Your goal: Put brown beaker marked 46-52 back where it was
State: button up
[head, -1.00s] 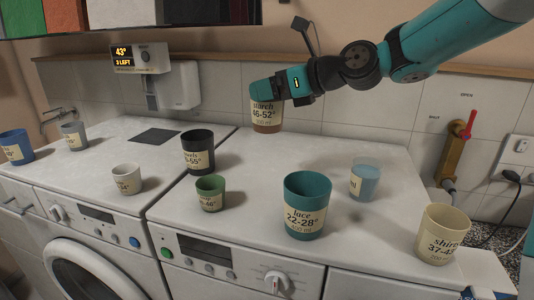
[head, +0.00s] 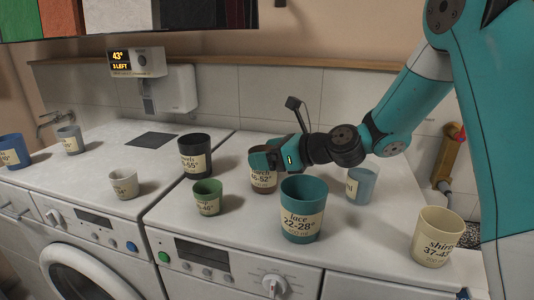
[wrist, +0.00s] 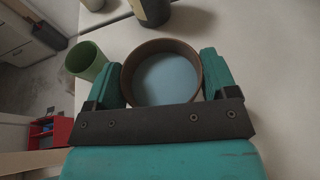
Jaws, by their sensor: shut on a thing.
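The brown beaker (head: 264,184) with the label ending in 6-52° is at the middle of the white worktop, behind the teal lace beaker. My gripper (head: 262,158) is shut on it near its rim, and the gripper covers its upper part. In the wrist view the brown beaker (wrist: 161,48) is upright between the two teal fingers, with pale blue inside it. Its base is at or very near the worktop; I cannot tell whether it touches.
The teal lace beaker (head: 303,228) stands in front, the green beaker (head: 207,209) front left, the black beaker (head: 195,139) behind left. A light-blue beaker (head: 361,185) and a cream shirts beaker (head: 437,222) stand to the right. The worktop behind is clear.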

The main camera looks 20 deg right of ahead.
jog(key=shift+f, duration=0.1)
jog(key=o, duration=0.8)
jog(key=shift+d, duration=0.1)
jog(key=b+v, duration=0.2)
jog(key=v, duration=1)
jog(key=shift+b, duration=0.3)
